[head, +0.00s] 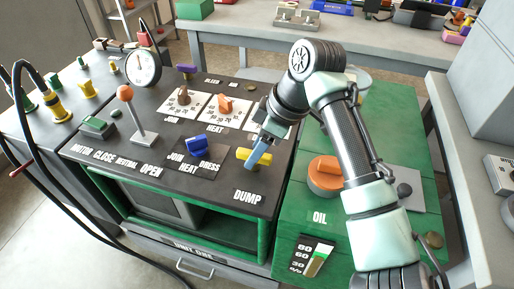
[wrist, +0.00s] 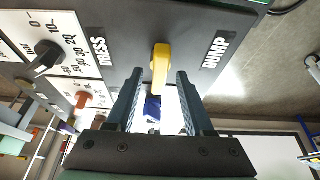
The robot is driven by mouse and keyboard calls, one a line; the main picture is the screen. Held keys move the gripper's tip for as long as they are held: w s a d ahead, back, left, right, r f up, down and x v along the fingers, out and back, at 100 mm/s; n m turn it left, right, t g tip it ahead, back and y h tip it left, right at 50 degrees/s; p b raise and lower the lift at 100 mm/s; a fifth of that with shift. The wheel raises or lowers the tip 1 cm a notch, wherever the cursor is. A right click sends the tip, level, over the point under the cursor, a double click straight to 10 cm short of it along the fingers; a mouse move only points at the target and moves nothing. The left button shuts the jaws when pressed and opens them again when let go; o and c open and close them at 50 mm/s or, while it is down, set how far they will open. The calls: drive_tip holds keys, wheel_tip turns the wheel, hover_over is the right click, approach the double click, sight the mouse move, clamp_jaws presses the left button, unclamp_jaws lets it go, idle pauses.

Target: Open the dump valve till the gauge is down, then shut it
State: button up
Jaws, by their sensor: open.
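The dump valve is a yellow lever handle (head: 254,157) at the front right of the dark cart top, beside the word DUMP. In the wrist view the yellow handle (wrist: 160,62) points down the picture, its lower end between the fingertips. My gripper (wrist: 159,80) is open, one finger on each side of the handle with gaps showing. In the head view my gripper (head: 261,151) comes down over the handle from the upper right and hides part of it. The round white gauge (head: 143,67) stands at the back left; its reading is too small to tell.
Dial knobs (head: 183,96) stand behind. A green oil tank with an orange cap (head: 325,175) is close on the right, under my arm. Black hoses (head: 35,75) hang at left.

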drive_tip(key=shift+c, duration=0.3)
clamp_jaws()
drive_tip(key=shift+r+p, duration=0.15)
drive_tip(key=shift+p, duration=0.25)
drive_tip(key=shift+m+p, duration=0.35)
drive_tip(key=shift+m, duration=0.05)
drive_tip(key=m+p, duration=0.1)
drive_tip(key=p, duration=0.1)
drive_tip(key=m+t+p, duration=0.1)
drive_tip(key=m+p, duration=0.1)
drive_tip(key=shift+s+a+r, duration=0.15)
drive_tip(key=shift+r, duration=0.05)
drive_tip(key=m+h+p, duration=0.1)
drive_tip(key=m+p, duration=0.1)
drive_tip(key=p, duration=0.1)
drive_tip(key=m+t+h+p, duration=0.1)
drive_tip(key=m+p, duration=0.2)
drive_tip(key=p, duration=0.1)
drive_tip(key=shift+s+a+t, duration=0.1)
drive_tip(key=shift+t, duration=0.2)
drive_tip(key=m+h+p, duration=0.1)
drive_tip(key=m+p, duration=0.3)
drive_tip(key=p, duration=0.1)
drive_tip(key=shift+a+f+m+h, duration=0.1)
drive_tip(key=shift+m+h, duration=0.3)
drive_tip(key=shift+f+m+h+p, duration=0.15)
drive_tip(key=shift+m+h+p, duration=0.65)
drive_tip(key=shift+m+p, duration=0.8)
drive_tip(key=shift+m, duration=0.4)
